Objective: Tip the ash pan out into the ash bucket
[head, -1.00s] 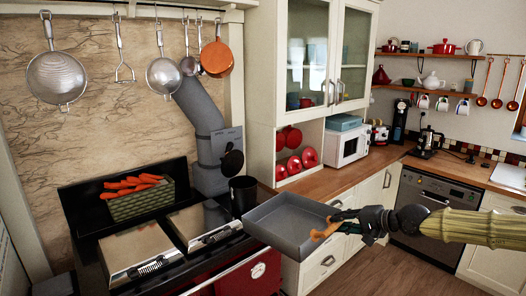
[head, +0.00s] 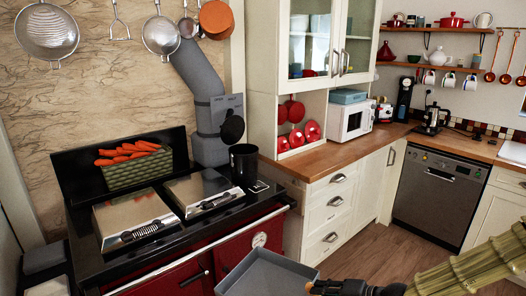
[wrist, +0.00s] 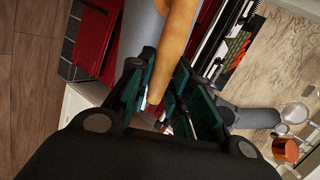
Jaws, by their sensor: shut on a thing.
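The ash pan (head: 268,275) is a grey, square, shallow tray at the bottom of the head view, in front of the range and cut off by the picture edge. Its inside looks plain grey; I cannot tell whether ash lies in it. My gripper (head: 318,287) is at its right side. In the wrist view my gripper (wrist: 160,98) is shut on the pan's wooden handle (wrist: 170,55), with the grey pan (wrist: 138,30) beyond. No ash bucket can be made out for certain; a black cylindrical container (head: 243,163) stands on the range's back right.
The black and red range (head: 185,245) has two closed hob lids and a green basket of carrots (head: 137,170). White drawers (head: 330,210) with a wooden worktop are to its right. Open wooden floor (head: 375,235) lies before the dishwasher (head: 435,195).

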